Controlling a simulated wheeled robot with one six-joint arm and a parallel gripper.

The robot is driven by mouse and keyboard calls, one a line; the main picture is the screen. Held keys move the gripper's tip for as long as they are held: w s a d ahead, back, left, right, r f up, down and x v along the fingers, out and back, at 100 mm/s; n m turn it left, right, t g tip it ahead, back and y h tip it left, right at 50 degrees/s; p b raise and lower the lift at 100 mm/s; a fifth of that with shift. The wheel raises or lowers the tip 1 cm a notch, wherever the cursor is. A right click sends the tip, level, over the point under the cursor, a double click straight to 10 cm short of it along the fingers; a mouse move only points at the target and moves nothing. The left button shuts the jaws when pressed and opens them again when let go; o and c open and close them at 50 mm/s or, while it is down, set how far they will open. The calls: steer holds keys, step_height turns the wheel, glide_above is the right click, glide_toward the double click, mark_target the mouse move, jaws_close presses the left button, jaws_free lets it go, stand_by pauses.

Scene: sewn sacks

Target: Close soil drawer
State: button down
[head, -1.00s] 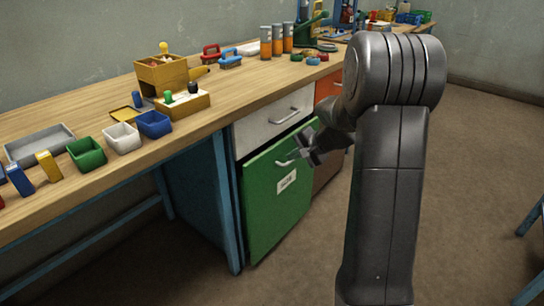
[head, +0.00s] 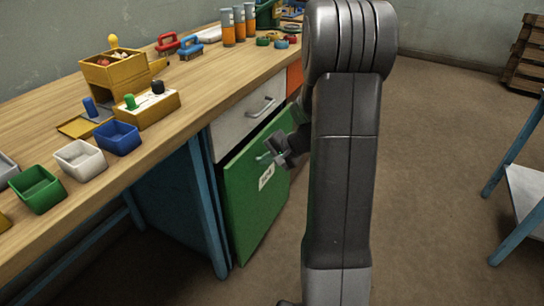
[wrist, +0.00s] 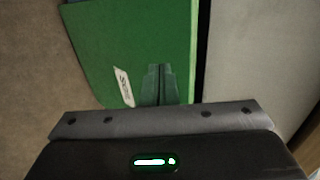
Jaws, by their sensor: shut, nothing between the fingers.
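The green drawer (head: 245,205) is the lower, tall front under the bench, with a white label (head: 266,177) too small to read. Its front seems to stand slightly out from the cabinet; how far I cannot tell. My gripper (head: 278,157) is shut and empty, right by that handle in the head view. In the wrist view the closed fingers (wrist: 160,72) point at the green front (wrist: 135,40), with the label to their left; whether they touch it I cannot tell.
A white drawer (head: 243,122) with a metal handle is above the green one. A blue bench leg (head: 207,210) stands just left. The wooden benchtop (head: 190,82) holds bins, boxes and orange cans. A blue-legged stand (head: 515,170) is at the right; the floor between is clear.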

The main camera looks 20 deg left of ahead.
mark_target(237, 155)
steer(key=a, duration=0.1)
steer(key=a+f, duration=0.1)
steer(key=a, duration=0.1)
steer(key=a+f, duration=0.1)
steer(key=a, duration=0.1)
steer(key=shift+w+a+f, duration=0.1)
steer(key=shift+w+a, duration=0.05)
steer(key=shift+w, duration=0.05)
steer(key=shift+a, duration=0.6)
steer(key=shift+a, duration=0.1)
steer(key=a, duration=0.4)
steer(key=shift+w+a, duration=0.25)
